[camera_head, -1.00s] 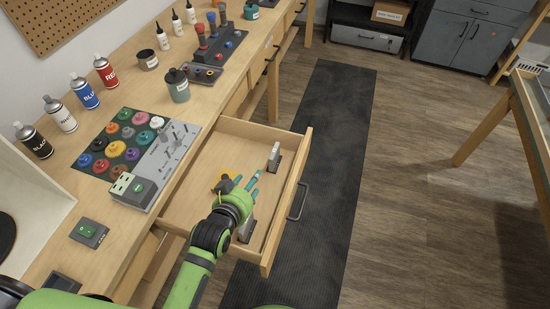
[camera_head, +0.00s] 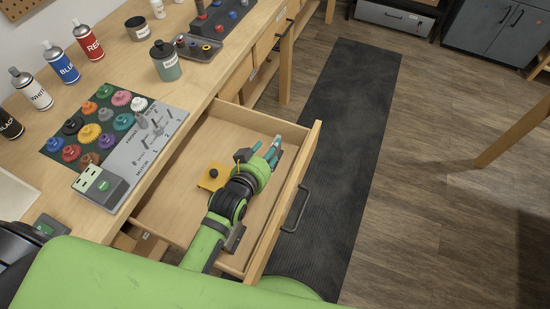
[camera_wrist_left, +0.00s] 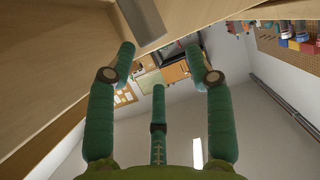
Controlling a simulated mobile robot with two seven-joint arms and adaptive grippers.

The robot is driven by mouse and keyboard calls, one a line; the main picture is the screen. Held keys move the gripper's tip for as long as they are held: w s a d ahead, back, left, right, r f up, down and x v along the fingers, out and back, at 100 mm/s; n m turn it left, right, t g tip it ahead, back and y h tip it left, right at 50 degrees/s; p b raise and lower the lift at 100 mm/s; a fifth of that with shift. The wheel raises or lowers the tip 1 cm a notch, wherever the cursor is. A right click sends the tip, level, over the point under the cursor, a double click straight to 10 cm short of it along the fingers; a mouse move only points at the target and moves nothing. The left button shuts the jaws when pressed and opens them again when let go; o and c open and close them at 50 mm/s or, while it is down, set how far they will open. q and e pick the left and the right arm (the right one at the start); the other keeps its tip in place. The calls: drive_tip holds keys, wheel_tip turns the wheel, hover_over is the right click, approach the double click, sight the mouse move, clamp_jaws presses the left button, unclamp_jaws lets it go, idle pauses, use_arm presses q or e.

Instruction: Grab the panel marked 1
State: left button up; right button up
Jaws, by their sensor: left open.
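My left gripper (camera_head: 269,152) is inside the open wooden drawer, its teal fingers pointing to the drawer's far end. In the left wrist view its fingers (camera_wrist_left: 160,58) are spread apart with nothing held between them. A flat grey piece (camera_wrist_left: 143,20), perhaps a panel, lies beyond the fingertips at the top of that view. In the head view the hand covers the far spot where a pale upright panel stood. A second dark grey piece (camera_head: 235,238) sits nearer in the drawer, partly behind my arm. No mark 1 is readable. My right gripper is out of view.
The drawer (camera_head: 185,200) stands open from the workbench, its front board (camera_head: 290,195) on the right. A yellow piece with a black knob (camera_head: 213,175) lies in it. A control panel (camera_head: 150,140), jar (camera_head: 166,62) and spray cans crowd the bench. Floor beyond is clear.

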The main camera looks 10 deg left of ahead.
sight(279, 153)
use_arm(q)
drive_tip(key=shift+f+b, duration=0.3)
drive_tip(key=shift+f, duration=0.5)
drive_tip(key=shift+w+f+b, duration=0.1)
drive_tip(key=shift+f+b, duration=0.25)
drive_tip(key=shift+f, duration=0.05)
drive_tip(key=shift+w+f, duration=0.15)
drive_tip(key=shift+x, duration=1)
drive_tip(key=x, duration=0.5)
drive_tip(key=shift+d+p, duration=0.15)
drive_tip(key=shift+p, duration=0.25)
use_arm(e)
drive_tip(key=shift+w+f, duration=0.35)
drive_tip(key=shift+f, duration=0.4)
use_arm(q)
clamp_jaws()
